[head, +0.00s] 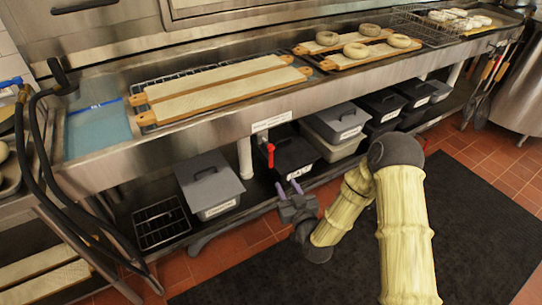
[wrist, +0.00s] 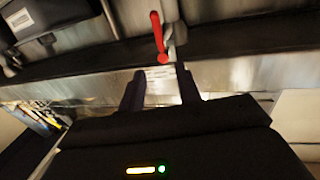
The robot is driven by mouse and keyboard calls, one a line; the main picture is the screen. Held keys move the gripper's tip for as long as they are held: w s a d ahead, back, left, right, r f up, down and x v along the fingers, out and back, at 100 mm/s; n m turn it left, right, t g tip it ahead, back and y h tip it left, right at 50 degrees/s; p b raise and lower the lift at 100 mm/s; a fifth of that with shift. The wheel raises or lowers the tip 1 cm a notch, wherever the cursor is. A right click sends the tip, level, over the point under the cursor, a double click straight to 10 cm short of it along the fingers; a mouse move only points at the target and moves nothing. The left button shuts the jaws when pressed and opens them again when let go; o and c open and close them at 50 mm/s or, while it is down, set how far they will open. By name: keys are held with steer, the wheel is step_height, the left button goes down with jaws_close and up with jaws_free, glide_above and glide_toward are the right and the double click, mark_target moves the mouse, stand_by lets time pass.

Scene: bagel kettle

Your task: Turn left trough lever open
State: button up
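A red lever (head: 270,155) hangs below the front edge of the steel trough (head: 200,128), just under a white label. In the wrist view the red lever (wrist: 158,38) stands upright in the picture, beside a grey metal fitting. My gripper (head: 292,188) is below the lever and slightly right of it in the head view, apart from it. In the wrist view my gripper (wrist: 162,90) has its two dark fingers spread, with nothing between them. The lever lies beyond the fingertips, roughly centred between them.
Grey lidded bins (head: 210,184) and dark bins (head: 290,152) stand on the shelf under the trough, either side of the lever. A white pipe (head: 245,158) is just left of it. Long wooden boards (head: 220,88) lie across the trough. A black mat (head: 470,215) covers the floor.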

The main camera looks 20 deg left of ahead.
mark_target(272, 157)
steer(key=b+x, duration=0.1)
steer(key=x, duration=1.4)
steer(key=shift+w+a, duration=0.1)
steer(key=shift+a, duration=0.05)
jaws_close()
